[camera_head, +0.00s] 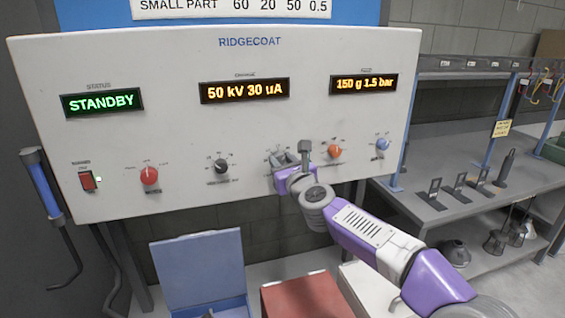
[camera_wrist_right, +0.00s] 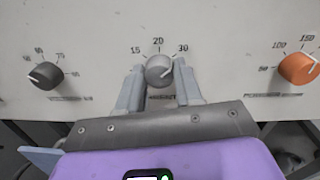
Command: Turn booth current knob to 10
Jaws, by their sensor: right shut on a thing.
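The grey current knob (camera_wrist_right: 159,70) is on the white panel (camera_head: 200,130), with 15, 20 and 30 readable around it in the right wrist view. Its white pointer line points up and right, toward 30. My right gripper (camera_wrist_right: 158,80) is shut on this knob, one finger on each side. In the head view my right gripper (camera_head: 292,158) hides most of the knob. The middle display (camera_head: 244,89) reads "50 kV 30 uA". My left gripper is not in view.
A black knob (camera_head: 221,166) is left of my right gripper and an orange knob (camera_head: 334,151) right of it. A blue knob (camera_head: 382,144), a red knob (camera_head: 149,175) and a red switch (camera_head: 87,181) share the panel. A shelf (camera_head: 430,215) with parts stands right.

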